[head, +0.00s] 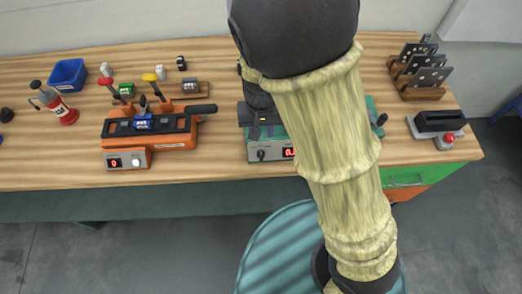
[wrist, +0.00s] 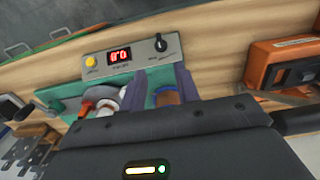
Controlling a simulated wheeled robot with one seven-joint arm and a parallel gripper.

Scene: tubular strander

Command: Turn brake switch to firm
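The brake switch seems to be the small black rotary knob (head: 262,154) on the grey front panel (head: 256,144) of the green machine. In the wrist view the knob (wrist: 160,43) shows upside down, at the end of the panel away from the yellow button (wrist: 91,62). Its markings are too small to read. A red digital display (wrist: 119,56) sits between them. My gripper (wrist: 160,84) is open, its two dark fingers apart. They are over the machine just behind the panel, near the knob but apparently not touching it. A brown and blue part (wrist: 168,96) shows between the fingers, apparently beyond them.
My arm hides much of the green machine in the head view. An orange machine (head: 176,143) with a black lever stands to its left. A black block with a red button (head: 444,142) and a rack of plates (head: 420,92) stand right. The bench front (head: 220,172) is clear.

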